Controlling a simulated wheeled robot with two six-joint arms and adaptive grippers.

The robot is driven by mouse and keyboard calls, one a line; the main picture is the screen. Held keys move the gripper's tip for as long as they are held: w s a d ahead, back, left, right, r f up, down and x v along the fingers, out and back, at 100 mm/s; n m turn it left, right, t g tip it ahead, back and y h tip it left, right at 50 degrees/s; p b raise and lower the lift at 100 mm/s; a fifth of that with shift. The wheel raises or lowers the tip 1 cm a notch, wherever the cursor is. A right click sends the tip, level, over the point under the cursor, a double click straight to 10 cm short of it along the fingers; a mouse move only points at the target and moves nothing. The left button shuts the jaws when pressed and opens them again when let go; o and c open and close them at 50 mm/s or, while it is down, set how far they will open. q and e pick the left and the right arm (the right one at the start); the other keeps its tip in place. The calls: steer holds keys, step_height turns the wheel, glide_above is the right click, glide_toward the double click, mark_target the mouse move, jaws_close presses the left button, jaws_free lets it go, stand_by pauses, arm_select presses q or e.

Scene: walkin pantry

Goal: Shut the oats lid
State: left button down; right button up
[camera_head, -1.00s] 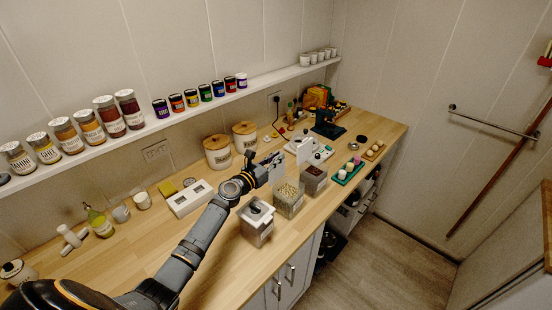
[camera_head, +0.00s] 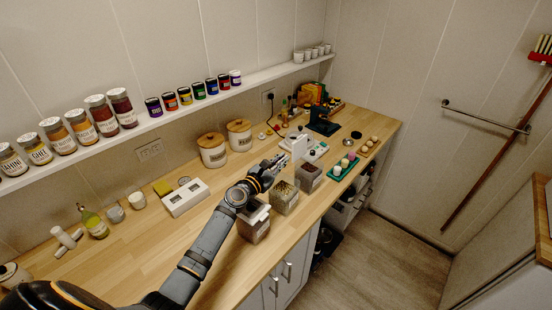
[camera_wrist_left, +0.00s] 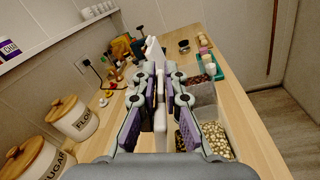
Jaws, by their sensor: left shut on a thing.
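Three clear bins stand along the counter's front edge. The middle bin (camera_head: 285,201) holds pale pieces, which also show in the wrist view (camera_wrist_left: 217,141). I cannot read its label, so I cannot confirm it is the oats. A pale upright panel, apparently its raised lid (camera_wrist_left: 161,130), stands between my left fingers. My left gripper (camera_head: 277,164) is shut on this panel at the bin's back side; it also fills the wrist view (camera_wrist_left: 160,85). The arm hides part of the lid and bin in the head view. My right gripper is not in view.
The left bin (camera_head: 254,226) is partly behind my arm, and a bin of dark contents (camera_head: 309,178) stands to the right. Behind are two wooden-lidded canisters (camera_head: 212,153) (camera_head: 239,137). A white scale-like device (camera_head: 310,151) stands beyond the gripper.

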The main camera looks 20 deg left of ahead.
arm_select(q)
steer(key=shift+s+d+f+m+b, duration=0.1)
steer(key=shift+d+f+m+b, duration=0.1)
steer(key=shift+d+m, duration=0.3)
steer(key=shift+s+d+f+m+b, duration=0.1)
steer(key=shift+d+f+m, duration=0.1)
steer(key=shift+d+m, duration=0.3)
steer(key=shift+a, duration=0.1)
steer(key=c, duration=1.5)
jaws_free()
steer(key=v, duration=1.2)
steer(key=shift+c, duration=0.3)
